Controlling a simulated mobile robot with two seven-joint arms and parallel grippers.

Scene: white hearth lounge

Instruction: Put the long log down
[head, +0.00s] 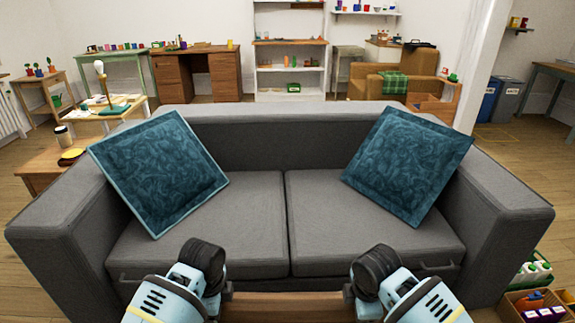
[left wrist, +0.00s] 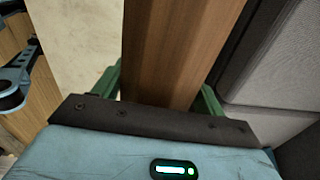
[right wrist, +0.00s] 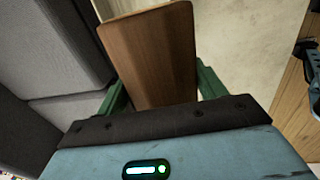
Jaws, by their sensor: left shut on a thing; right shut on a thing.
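The long log (head: 285,306) is a brown wooden piece lying crosswise at the bottom of the head view, just in front of the grey sofa. My left gripper (left wrist: 160,92) is shut on it, with green fingers on both sides of the wood (left wrist: 170,45). My right gripper (right wrist: 160,92) is shut on it too, and one end of the log (right wrist: 150,50) shows in the right wrist view. In the head view my fingertips are hidden below the dark wrists. I cannot tell the log's height above the floor.
The grey sofa (head: 210,255) with two teal cushions (head: 160,170) (head: 408,165) stands directly ahead. A pale floor area (left wrist: 75,45) beside the log looks clear. Boxes of small things (head: 540,308) stand at the right. A wooden side table (head: 38,182) stands left.

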